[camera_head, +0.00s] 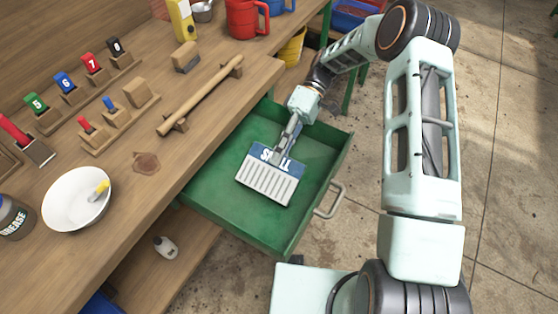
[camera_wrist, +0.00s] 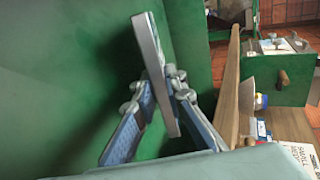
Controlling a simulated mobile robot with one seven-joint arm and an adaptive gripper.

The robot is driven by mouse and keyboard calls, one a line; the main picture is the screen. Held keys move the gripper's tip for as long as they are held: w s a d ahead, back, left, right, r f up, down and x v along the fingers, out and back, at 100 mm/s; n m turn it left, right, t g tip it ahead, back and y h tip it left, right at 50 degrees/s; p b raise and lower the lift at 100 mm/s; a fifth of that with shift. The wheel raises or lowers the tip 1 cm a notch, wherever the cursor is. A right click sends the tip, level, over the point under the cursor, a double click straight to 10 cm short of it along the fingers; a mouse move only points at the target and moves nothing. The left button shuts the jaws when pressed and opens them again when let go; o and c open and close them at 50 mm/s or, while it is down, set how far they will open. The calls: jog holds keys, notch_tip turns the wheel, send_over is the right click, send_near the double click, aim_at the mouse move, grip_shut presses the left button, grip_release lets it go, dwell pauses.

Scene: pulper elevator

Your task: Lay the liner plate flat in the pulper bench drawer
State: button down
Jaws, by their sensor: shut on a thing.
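The liner plate (camera_head: 267,182) is a grey slotted plate with a blue lettered band along its upper edge. It is over the floor of the open green drawer (camera_head: 215,192), inside the drawer's outline. My gripper (camera_head: 282,156) is shut on the plate's blue-banded end. In the wrist view the plate (camera_wrist: 152,60) stands edge-on between the two blue-padded fingers of my gripper (camera_wrist: 163,88), with green drawer surfaces behind it. I cannot tell whether the plate touches the drawer floor.
The wooden bench top (camera_head: 130,190) holds a white bowl (camera_head: 77,199), a wooden bar (camera_head: 200,95), numbered tags on blocks and a red mug (camera_head: 246,18). The drawer handle (camera_head: 331,201) sticks out at the right. Bare drawer floor lies around the plate.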

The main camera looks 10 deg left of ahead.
jog(key=shift+s+d+f, duration=0.1)
jog(key=shift+d+f, duration=0.35)
jog(key=shift+f, duration=0.4)
jog(key=c, duration=1.9)
grip_release()
jog(key=shift+b, duration=0.3)
jog(key=v, duration=0.5)
jog(key=r+v, duration=0.1)
jog(key=v, duration=0.1)
jog(key=shift+w+a+r, duration=0.1)
jog(key=shift+w+a, duration=0.1)
jog(key=shift+w, duration=0.05)
jog(key=shift+w+r, duration=0.2)
jog(key=shift+r, duration=0.15)
jog(key=shift+s+a+r, duration=0.1)
jog(key=shift+s+a, duration=0.05)
